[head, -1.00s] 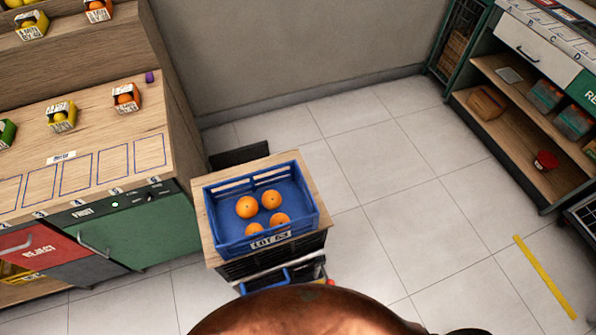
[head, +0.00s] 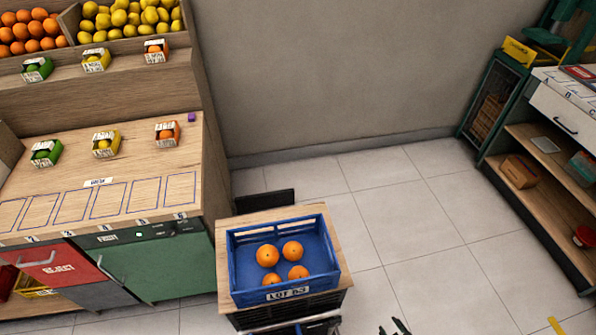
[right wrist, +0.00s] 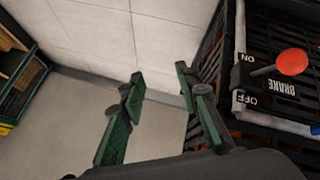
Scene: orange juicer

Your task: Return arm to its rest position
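My right gripper (head: 395,327) shows only its tips at the bottom edge of the head view, to the right of the blue crate. In the right wrist view its two green fingers (right wrist: 160,88) are spread apart with nothing between them. There they are left of a dark slatted crate or cart side. My left gripper is not in view. The blue crate (head: 285,292) labelled LOT 63 stands on a wood-topped cart (head: 226,245) and holds several oranges (head: 267,255).
A red-knobbed brake lever (right wrist: 291,62) sits beside the right gripper, by an ON/OFF plate. A wooden counter (head: 130,165) with small fruit boxes stands at left, shelving (head: 550,175) at right. Tiled floor (head: 400,215) between is clear.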

